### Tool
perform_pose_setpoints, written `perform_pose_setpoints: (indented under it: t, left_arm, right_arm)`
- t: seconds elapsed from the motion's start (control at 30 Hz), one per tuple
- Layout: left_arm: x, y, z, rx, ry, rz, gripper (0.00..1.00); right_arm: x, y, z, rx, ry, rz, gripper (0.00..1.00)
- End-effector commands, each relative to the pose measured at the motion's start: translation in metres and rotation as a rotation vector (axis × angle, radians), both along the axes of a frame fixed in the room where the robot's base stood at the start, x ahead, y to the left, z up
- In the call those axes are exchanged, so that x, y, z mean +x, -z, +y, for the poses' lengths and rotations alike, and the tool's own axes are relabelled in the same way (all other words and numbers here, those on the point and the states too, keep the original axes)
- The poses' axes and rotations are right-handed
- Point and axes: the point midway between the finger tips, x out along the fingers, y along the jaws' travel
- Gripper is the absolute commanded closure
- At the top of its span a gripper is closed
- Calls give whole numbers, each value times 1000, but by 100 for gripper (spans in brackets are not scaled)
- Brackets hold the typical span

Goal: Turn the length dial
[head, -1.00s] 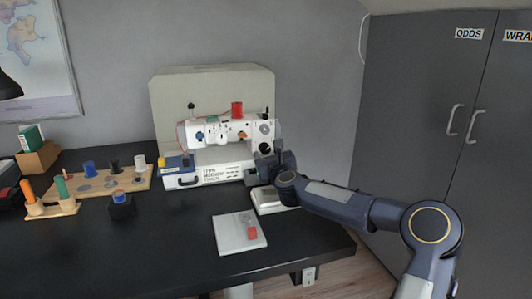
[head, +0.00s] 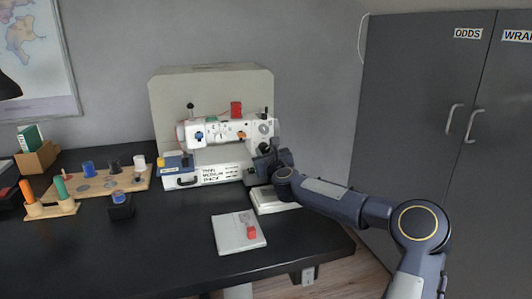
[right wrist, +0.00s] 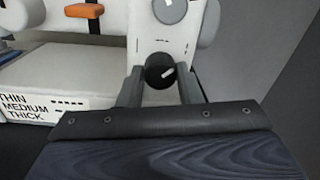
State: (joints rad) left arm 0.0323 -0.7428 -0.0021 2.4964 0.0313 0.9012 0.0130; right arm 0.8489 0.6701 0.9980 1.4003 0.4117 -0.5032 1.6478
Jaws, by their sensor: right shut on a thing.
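The white sewing machine (head: 222,133) stands at the back of the black table. In the right wrist view, a round black dial (right wrist: 159,64) with a slanted white mark sits low on the machine's white column (right wrist: 150,35); I take it as the length dial. My right gripper (right wrist: 160,84) is shut on this dial, one finger on each side. In the head view the right gripper (head: 264,158) is at the machine's lower right end and hides the dial. A larger grey dial (right wrist: 170,8) with a white mark is above it. My left gripper is not in view.
An orange lever (right wrist: 84,11) is left of the column. A box printed thin, medium, thick (head: 217,174) lies below the machine's arm. A white pad (head: 226,234) with a red piece lies in front. Wooden spool holders (head: 137,180) stand left. Grey cupboards (head: 405,120) are right.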

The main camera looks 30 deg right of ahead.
Motion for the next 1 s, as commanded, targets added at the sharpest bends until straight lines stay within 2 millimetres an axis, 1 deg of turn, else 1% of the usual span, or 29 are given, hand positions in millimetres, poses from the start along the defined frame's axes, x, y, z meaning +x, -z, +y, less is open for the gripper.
perform_pose_setpoints:
  t: [0.27, 0.7, 1.0]
  left_arm:
    - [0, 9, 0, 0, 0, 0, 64]
    - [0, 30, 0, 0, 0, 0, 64]
    - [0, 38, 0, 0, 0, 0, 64]
  right_arm:
    - [0, 1, 0, -109, 1, 25, 91]
    - [0, 2, 1, -460, -1, 108, 91]
    - [0, 2, 1, -651, -1, 156, 91]
